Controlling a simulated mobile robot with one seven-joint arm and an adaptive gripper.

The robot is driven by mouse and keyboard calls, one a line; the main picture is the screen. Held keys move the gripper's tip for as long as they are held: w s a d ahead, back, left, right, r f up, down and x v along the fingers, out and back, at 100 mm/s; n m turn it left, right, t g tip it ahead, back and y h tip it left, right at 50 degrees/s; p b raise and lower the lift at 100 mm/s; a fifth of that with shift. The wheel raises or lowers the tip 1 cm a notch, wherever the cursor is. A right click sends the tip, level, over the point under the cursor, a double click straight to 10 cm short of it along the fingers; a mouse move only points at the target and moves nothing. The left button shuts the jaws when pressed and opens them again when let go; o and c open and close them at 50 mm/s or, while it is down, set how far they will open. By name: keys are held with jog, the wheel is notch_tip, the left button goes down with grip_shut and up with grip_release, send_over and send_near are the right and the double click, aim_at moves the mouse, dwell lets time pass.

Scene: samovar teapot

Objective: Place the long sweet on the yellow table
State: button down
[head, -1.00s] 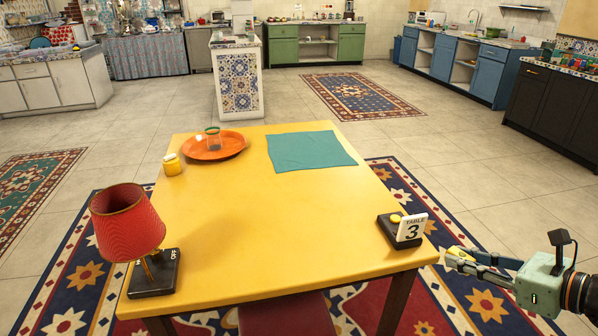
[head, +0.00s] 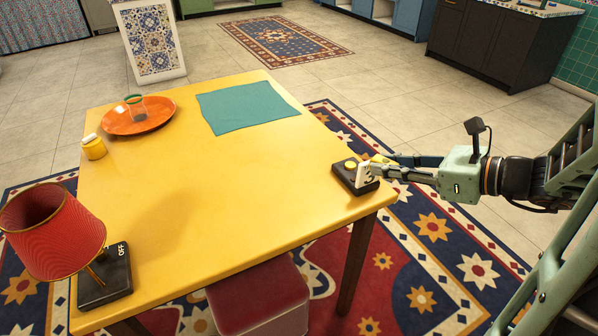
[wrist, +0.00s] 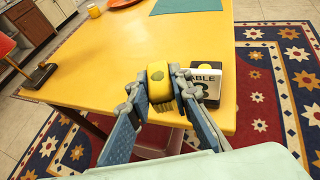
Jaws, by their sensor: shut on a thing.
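The yellow table (head: 190,190) fills the middle of the head view and shows in the wrist view (wrist: 110,75). My gripper (head: 382,162) is at the table's right corner, beside the number sign. In the wrist view my gripper (wrist: 158,88) is shut on a small yellow piece, which I take to be the long sweet (wrist: 158,80). The sweet's far end has a dark mark, and its sides are partly hidden by the fingers. It overlaps the table's near edge in that view. I cannot tell its height above the table.
A sign with a white number card (head: 365,174) on a black base stands right by my gripper. A teal cloth (head: 245,107), an orange plate (head: 120,123) with a glass, a yellow jar (head: 94,147) and a red lamp (head: 50,230) are on the table. Its middle is clear.

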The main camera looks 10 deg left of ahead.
jog(key=b, duration=0.3)
send_over(324, 196)
jog(key=s+d, duration=0.2)
jog(key=d, duration=0.2)
notch_tip(324, 196, down, 4)
jog(key=a+f, duration=0.1)
jog(key=f, duration=0.1)
jog(key=w+a+f+b, duration=0.1)
jog(key=shift+w+a+f, duration=0.1)
jog(key=shift+a+f, duration=0.1)
jog(key=shift+f, duration=0.2)
jog(key=shift+w+a+f+b, duration=0.1)
jog(key=shift+a+f+b, duration=0.25)
jog(key=shift+f, duration=0.45)
jog(key=shift+w+a+f+b, duration=0.15)
jog(key=shift+f+b, duration=0.3)
jog(key=shift+f, duration=0.4)
jog(key=shift+w+a+f+b, duration=0.1)
jog(key=shift+a+f+b, duration=0.25)
jog(key=shift+f, duration=0.45)
jog(key=shift+d+f, duration=0.1)
jog(key=c, duration=1.8)
grip_release()
jog(key=shift+o, duration=0.2)
